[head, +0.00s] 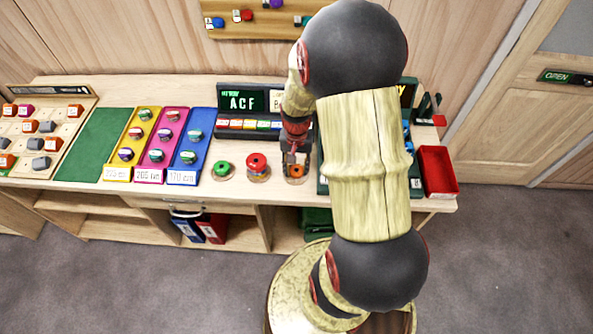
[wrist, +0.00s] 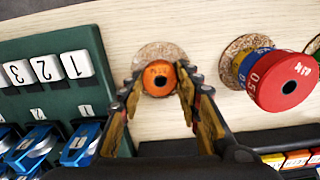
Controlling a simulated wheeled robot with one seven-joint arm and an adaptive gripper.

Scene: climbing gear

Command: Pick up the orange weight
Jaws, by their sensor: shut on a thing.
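The orange weight (head: 296,171) is a small round piece with a dark centre hole, at the right end of a row of weights on the bench. In the wrist view the orange weight (wrist: 159,73) sits between my fingertips, in front of a round cork disc (wrist: 160,50). My gripper (head: 295,158) comes down over it from above. In the wrist view my gripper (wrist: 159,88) has a finger against each side of the weight and is shut on it. I cannot tell whether the weight touches the disc.
A red weight (head: 257,162) stands to the left, stacked over blue and yellow pieces in the wrist view (wrist: 283,80). A green weight (head: 223,168) is further left. A green board with number tiles (wrist: 62,72) is close by. A red tray (head: 438,172) is at the bench's right end.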

